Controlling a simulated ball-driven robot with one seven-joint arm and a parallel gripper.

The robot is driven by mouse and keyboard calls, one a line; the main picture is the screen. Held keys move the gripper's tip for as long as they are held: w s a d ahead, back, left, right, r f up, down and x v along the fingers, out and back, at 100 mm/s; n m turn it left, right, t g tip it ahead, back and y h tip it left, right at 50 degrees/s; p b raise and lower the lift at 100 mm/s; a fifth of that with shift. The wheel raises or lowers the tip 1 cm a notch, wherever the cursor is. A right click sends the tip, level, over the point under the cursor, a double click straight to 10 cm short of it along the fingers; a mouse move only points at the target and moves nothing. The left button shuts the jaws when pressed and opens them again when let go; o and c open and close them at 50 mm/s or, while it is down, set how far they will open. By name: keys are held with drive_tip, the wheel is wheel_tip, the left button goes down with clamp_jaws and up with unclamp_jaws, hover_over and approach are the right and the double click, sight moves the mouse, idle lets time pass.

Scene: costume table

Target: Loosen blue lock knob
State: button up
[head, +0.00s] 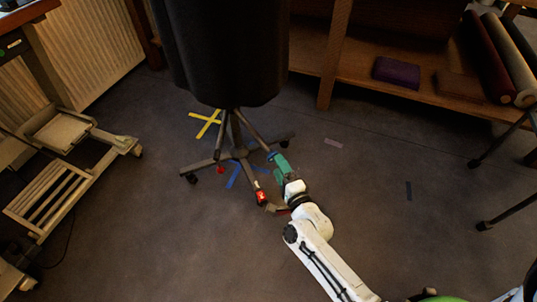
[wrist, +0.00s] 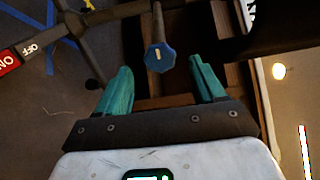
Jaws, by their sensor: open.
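The blue lock knob (wrist: 161,57) is a faceted blue cap with a pale mark, on the end of a grey rod. In the wrist view it sits between the two teal fingers of my gripper (wrist: 160,68), near their tips, with a visible gap on each side. My gripper is open and holds nothing. In the head view my gripper (head: 277,161) is beside the wheeled stand base (head: 238,153) under a large dark form (head: 225,50). A small blue patch, likely the knob (head: 271,155), shows at the fingertips, partly hidden.
A red and grey ON/OFF lever (wrist: 12,58) lies at left in the wrist view. Blue tape (head: 233,176) and a yellow tape cross (head: 205,123) mark the floor. A wheeled rack (head: 60,180) stands left; a wooden shelf (head: 420,90) is behind. Floor right of the stand is mostly clear.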

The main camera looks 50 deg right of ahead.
sight(271, 153)
drive_tip(key=b+x, duration=0.1)
drive_tip(key=x, duration=0.6)
drive_tip(key=shift+w+d, duration=0.1)
drive_tip(key=shift+w, duration=0.05)
drive_tip(key=c, duration=1)
